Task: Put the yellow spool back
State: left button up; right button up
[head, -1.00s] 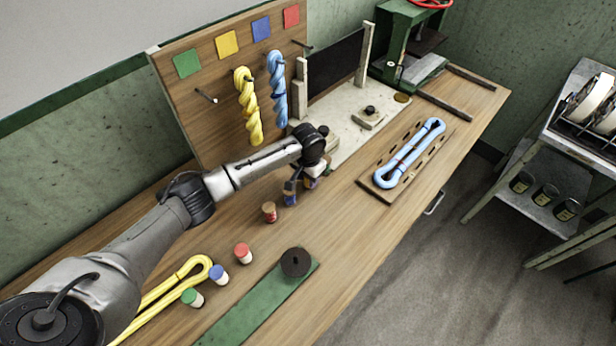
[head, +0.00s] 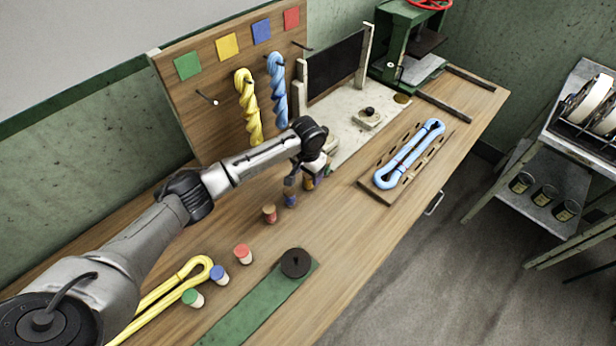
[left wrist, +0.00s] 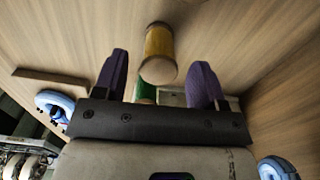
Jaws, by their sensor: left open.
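The yellow spool (head: 309,183) stands on the bench in a short row of spools, partly hidden by my gripper in the head view. In the left wrist view the yellow spool (left wrist: 158,54) lies between and just beyond the purple fingertips, with space on both sides. My left gripper (head: 304,179) is open and holds nothing; it also shows in the left wrist view (left wrist: 160,74). A yellow square (head: 227,44) is on the upright peg board (head: 200,115). My right gripper is not in view.
A red spool (head: 270,213) and a blue spool (head: 290,198) stand nearer in the row; a green one (left wrist: 146,93) is beyond. Several coloured-top spools stand near a yellow skein (head: 160,292). A slotted board (head: 375,187) holds a blue skein (head: 410,152). Twisted skeins hang from pegs.

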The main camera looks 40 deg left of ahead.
pick_arm(q)
notch_tip(320, 180, up, 9)
jog(key=p, duration=0.1)
jog(key=shift+r, duration=0.15)
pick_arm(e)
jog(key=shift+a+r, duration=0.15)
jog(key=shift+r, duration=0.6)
